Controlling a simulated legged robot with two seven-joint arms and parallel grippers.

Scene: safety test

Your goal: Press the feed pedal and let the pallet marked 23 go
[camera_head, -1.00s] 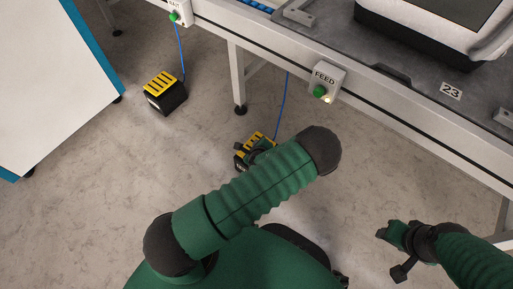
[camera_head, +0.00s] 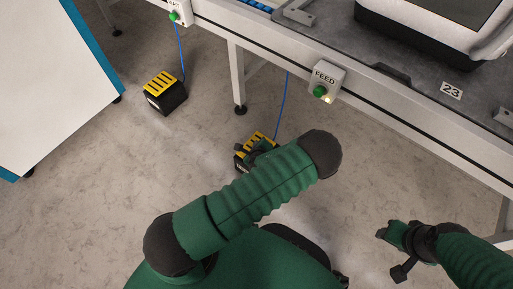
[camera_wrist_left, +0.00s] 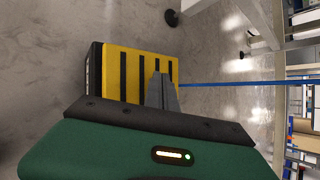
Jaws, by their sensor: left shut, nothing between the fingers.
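The pallet (camera_head: 425,92) is a dark grey plate on the conveyor at top right, with a label reading 23 (camera_head: 451,90). A yellow and black pedal (camera_head: 243,154) stands on the floor, its blue cable rising toward the box marked FEED (camera_head: 327,78). My left gripper (camera_head: 257,147) is at this pedal, partly hidden by my arm. In the left wrist view the shut fingers (camera_wrist_left: 160,82) lie over the pedal's striped yellow top (camera_wrist_left: 120,75); I cannot tell whether they touch it. My right gripper (camera_head: 388,250) is low at right over the floor, its jaws unclear.
A second yellow and black pedal (camera_head: 164,90) stands further left, with a blue cable to another green-button box (camera_head: 176,14). A conveyor leg (camera_head: 238,80) stands between the pedals. A white and blue cabinet (camera_head: 50,80) is at left. A bulky white and black load (camera_head: 435,30) sits on the pallet.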

